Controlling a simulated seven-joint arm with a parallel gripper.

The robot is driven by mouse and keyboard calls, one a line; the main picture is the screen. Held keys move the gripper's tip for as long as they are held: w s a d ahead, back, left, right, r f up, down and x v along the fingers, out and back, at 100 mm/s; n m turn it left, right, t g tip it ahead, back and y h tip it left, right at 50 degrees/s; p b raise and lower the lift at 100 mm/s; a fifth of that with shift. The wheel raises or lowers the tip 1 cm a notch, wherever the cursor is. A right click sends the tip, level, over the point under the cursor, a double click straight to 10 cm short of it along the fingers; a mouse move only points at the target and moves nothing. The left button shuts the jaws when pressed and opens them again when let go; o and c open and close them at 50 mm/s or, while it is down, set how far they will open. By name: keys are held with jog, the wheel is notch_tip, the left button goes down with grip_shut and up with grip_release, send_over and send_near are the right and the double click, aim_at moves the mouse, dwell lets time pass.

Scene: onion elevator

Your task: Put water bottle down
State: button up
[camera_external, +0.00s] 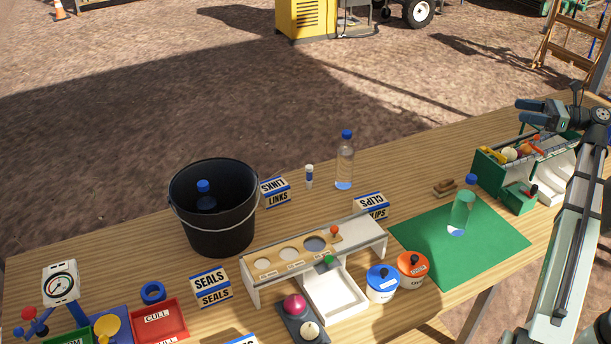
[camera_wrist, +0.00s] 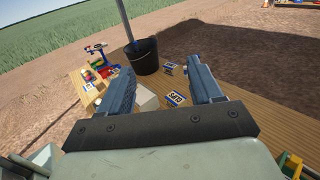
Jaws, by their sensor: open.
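Three clear water bottles with blue caps show in the external view. One bottle (camera_external: 463,212) stands upright on the green mat (camera_external: 415,236) at the right. Another bottle (camera_external: 345,165) stands on the table behind the CLIPS sign. The third bottle (camera_external: 204,196) is inside the black bucket (camera_external: 222,228), its lower part hidden. My gripper (camera_external: 522,110) is raised at the upper right, above the compartment box and apart from every bottle. In the wrist view my gripper (camera_wrist: 162,85) has its two fingers spread with nothing held between them.
A compartment box (camera_external: 489,172) with vegetables stands behind the mat. A white rack with round holes (camera_external: 362,239), blue (camera_external: 381,287) and orange (camera_external: 412,271) lidded pots, and a red CULL tray (camera_external: 158,325) fill the front. The table's back edge near the middle bottle is mostly clear.

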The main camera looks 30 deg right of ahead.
jog(key=w+a+f+n+g+h, duration=0.2)
jog(key=w+a+f+g+h, duration=0.35)
jog(key=f+h, duration=0.35)
jog(key=w+a+f+n+g+h, duration=0.2)
jog(key=w+a+f+g+h, duration=0.35)
jog(key=f+h, duration=0.35)
jog(key=s+a+r+n+g+h, duration=0.1)
jog(key=s+a+r+n+h, duration=0.1)
jog(key=a+r+h, duration=0.6)
jog(key=s+a+r+n+g+h, duration=0.1)
jog(key=a+r+h, duration=0.35)
jog(key=r, duration=0.55)
send_near(467, 181)
jog(key=shift+h, duration=0.45)
jog(key=shift+s+d+f, duration=0.1)
jog(key=shift+s+d, duration=0.05)
jog(key=shift+d, duration=1.55)
jog(key=shift+s+d+f, duration=0.1)
jog(key=shift+d+f, duration=0.05)
jog(key=shift+d, duration=1.55)
jog(key=shift+s+d+f, duration=0.1)
jog(key=shift+s+d, duration=0.05)
jog(key=shift+d, duration=1.5)
